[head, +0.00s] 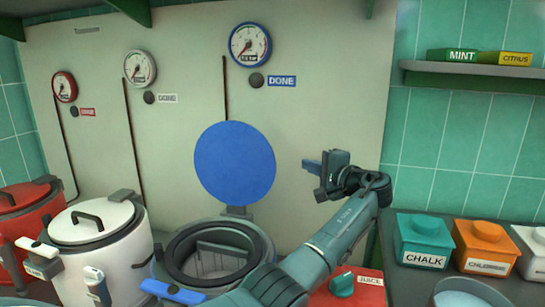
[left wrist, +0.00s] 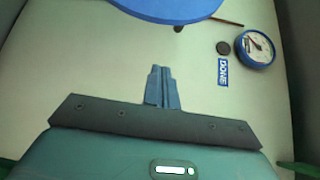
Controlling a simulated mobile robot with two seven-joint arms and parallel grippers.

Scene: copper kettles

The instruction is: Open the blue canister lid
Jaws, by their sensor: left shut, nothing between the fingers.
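The blue lid (head: 235,163) stands upright behind the open grey canister (head: 262,245), joined at a hinge at the canister's back. The canister's mouth is uncovered and its inside shows. Part of the lid also shows at the top of the left wrist view (left wrist: 170,8). My left gripper (head: 309,166) is to the right of the lid, apart from it, with its fingers together and empty. The closed fingers also show in the left wrist view (left wrist: 162,88). My right gripper is not in view.
A white canister (head: 100,245) and a red canister (head: 18,225), both with lids down, stand at left. A red JUICE box (head: 345,288) is in front at right. Teal CHALK (head: 423,240) and orange (head: 484,248) boxes stand on the right counter. The wall panel has gauges, including a blue one (head: 250,44).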

